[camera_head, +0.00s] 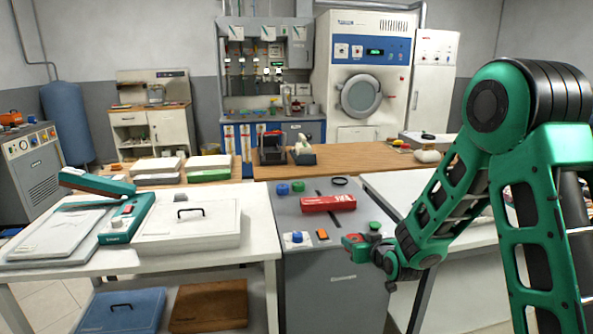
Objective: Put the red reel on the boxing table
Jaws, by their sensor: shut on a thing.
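My gripper (368,244) is low in the middle of the camera_head view, at the end of my green arm, beside the right edge of a grey cabinet. It is shut on a small red thing (350,240), which looks like the red reel; green and dark gripper parts hide much of it. A white-topped table (115,261) at the left carries a large lidded white box, a green sealing device and flat white packs. It looks like the boxing table, though no label shows this.
A wooden counter (370,158) stands behind. A blue box and a brown box lie on the left table's lower shelf.

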